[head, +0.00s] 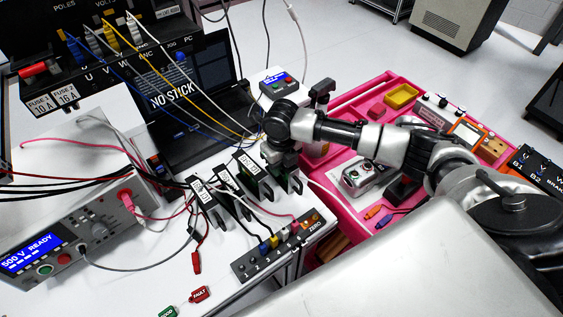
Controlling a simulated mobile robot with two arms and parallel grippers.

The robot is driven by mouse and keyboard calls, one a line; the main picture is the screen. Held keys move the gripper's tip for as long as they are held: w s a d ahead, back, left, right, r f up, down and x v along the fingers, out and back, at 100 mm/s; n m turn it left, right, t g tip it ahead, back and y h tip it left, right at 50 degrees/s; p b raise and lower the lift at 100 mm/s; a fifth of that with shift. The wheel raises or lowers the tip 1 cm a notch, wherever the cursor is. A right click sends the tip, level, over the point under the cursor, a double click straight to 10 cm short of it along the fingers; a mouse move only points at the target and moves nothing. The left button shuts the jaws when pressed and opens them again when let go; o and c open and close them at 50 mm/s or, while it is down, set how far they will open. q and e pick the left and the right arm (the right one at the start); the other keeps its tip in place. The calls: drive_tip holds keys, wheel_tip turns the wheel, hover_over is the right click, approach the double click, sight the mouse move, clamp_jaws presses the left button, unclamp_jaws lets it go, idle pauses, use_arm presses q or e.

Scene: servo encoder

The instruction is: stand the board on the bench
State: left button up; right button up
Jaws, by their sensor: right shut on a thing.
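Several dark upright boards with white labels stand in a row on the white bench (185,262). The near labelled board (206,203) and the middle one (229,186) show most clearly; a third (247,165) stands just left of my right gripper. My right gripper (287,172) points down at the right end of this row, near the bench's right edge. It is shut on a dark board with some green (293,184), mostly hidden by the gripper. I cannot tell whether this board touches the bench. My left gripper is out of view.
A terminal strip (283,245) with plugged leads lies in front of the boards. A power supply (65,228) and a laptop (195,85) stand to the left. Loose cables cross the bench. A pink cart (345,97) with tools stands at right.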

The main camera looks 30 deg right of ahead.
drive_tip(key=shift+f, duration=0.2)
drive_tip(key=shift+f, duration=0.15)
drive_tip(key=o, duration=1.1)
drive_tip(key=shift+r, duration=0.25)
wheel_tip(320, 180, up, 12)
drive_tip(key=shift+f+b, duration=0.1)
drive_tip(key=shift+b, duration=0.9)
